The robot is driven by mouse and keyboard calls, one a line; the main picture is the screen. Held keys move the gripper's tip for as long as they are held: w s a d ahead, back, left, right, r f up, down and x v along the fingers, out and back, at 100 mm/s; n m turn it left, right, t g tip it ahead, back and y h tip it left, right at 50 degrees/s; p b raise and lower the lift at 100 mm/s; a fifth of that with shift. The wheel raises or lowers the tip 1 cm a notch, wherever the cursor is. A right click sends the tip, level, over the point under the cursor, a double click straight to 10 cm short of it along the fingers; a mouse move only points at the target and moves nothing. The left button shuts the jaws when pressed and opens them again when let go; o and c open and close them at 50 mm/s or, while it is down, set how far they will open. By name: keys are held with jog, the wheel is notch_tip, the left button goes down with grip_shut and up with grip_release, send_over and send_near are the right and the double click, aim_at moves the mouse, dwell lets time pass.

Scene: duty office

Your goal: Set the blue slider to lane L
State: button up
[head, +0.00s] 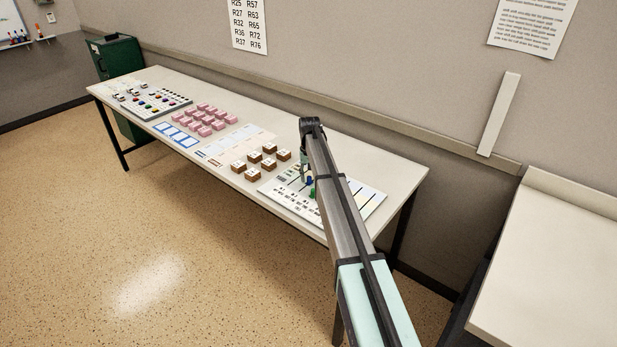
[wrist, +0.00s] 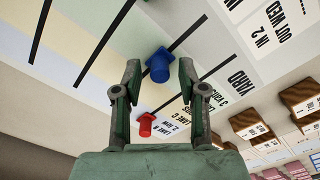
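The blue slider (wrist: 158,66) is a small blue knob on a black line of the lane board (wrist: 85,22). It appears between the tips of my gripper (wrist: 159,72) in the wrist view. The fingers are spread, with a gap on each side of the blue slider, and hold nothing. I cannot tell how far the tips are above the board. Labels along the board's edge include LANE B and YARD; I cannot read a lane L label. In the head view, my arm partly covers the board (head: 374,207), and a bit of blue (head: 311,181) shows beside it.
A red slider (wrist: 146,124) sits on another line close to the blue one. Brown blocks with white tops (head: 269,148) stand left of the board. Pink blocks (head: 205,112) and a peg board (head: 150,108) lie farther along the table (head: 225,180).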

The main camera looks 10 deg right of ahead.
aim_at(309, 177)
jog(key=shift+r, duration=0.15)
notch_tip(309, 177, up, 12)
dwell(0.7)
